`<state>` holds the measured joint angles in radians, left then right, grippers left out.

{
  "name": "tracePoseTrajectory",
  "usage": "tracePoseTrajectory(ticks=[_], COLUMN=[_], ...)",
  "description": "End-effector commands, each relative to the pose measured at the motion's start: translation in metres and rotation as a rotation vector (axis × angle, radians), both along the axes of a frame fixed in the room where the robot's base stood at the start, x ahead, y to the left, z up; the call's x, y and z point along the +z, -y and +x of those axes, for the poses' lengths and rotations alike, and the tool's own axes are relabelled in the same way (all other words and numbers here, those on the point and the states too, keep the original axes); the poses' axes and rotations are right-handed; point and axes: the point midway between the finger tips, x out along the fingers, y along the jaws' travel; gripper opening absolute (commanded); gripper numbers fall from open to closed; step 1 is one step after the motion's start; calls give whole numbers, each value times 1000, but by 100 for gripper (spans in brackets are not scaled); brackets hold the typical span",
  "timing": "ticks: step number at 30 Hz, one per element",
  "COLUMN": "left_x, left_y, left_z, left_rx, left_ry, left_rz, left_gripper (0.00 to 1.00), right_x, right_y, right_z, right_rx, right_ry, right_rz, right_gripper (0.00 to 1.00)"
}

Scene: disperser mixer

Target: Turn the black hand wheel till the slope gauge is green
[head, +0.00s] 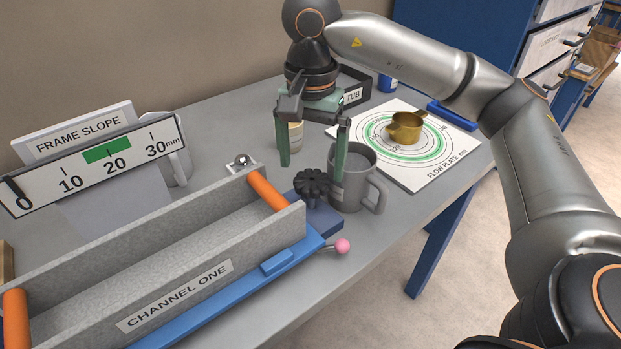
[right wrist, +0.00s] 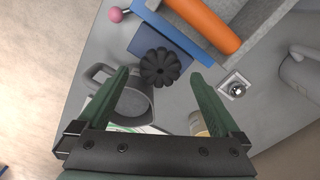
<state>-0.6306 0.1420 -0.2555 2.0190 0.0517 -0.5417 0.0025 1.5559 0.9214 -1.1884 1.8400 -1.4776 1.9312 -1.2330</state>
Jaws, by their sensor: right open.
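The black hand wheel (head: 313,187), with a lobed rim, sits on a blue block at the right end of the grey channel. In the right wrist view the wheel (right wrist: 160,67) lies between the fingertips in the picture, apart from both fingers. My right gripper (head: 311,170) is open and empty, pointing down above the wheel; its green fingers (right wrist: 160,73) also show in the wrist view. The slope gauge (head: 100,163) has a scale from 0 to 30 mm with a green band near 20. A dark mark shows at its 0 end. My left gripper is not in view.
A grey mug (head: 352,180) stands close beside the wheel and the right finger. A pink-knobbed lever (head: 342,246) sticks out in front. A flow plate (head: 455,160) bears a brass cup (head: 405,128). A pale cup (head: 291,137) stands behind the gripper.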

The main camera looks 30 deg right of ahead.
Motion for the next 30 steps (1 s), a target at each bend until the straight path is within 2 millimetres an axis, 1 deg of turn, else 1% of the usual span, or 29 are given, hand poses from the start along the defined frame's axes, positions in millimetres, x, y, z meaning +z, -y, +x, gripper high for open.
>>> tracePoseTrajectory(ticks=[1,6,10,18,30], left_x=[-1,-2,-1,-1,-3], left_y=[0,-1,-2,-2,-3], left_z=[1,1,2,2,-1], left_rx=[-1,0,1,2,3], left_ry=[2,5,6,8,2], left_rz=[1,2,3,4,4], left_gripper=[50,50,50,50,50], right_x=[-10,-29,-34,-35,-35], right_y=[0,0,0,0,0], right_z=[-1,0,0,0,0], right_rx=[1,0,1,1,0], right_ry=[-2,-1,-1,0,-1], right_rz=[0,0,1,1,1], right_gripper=[100,100,100,100,55])
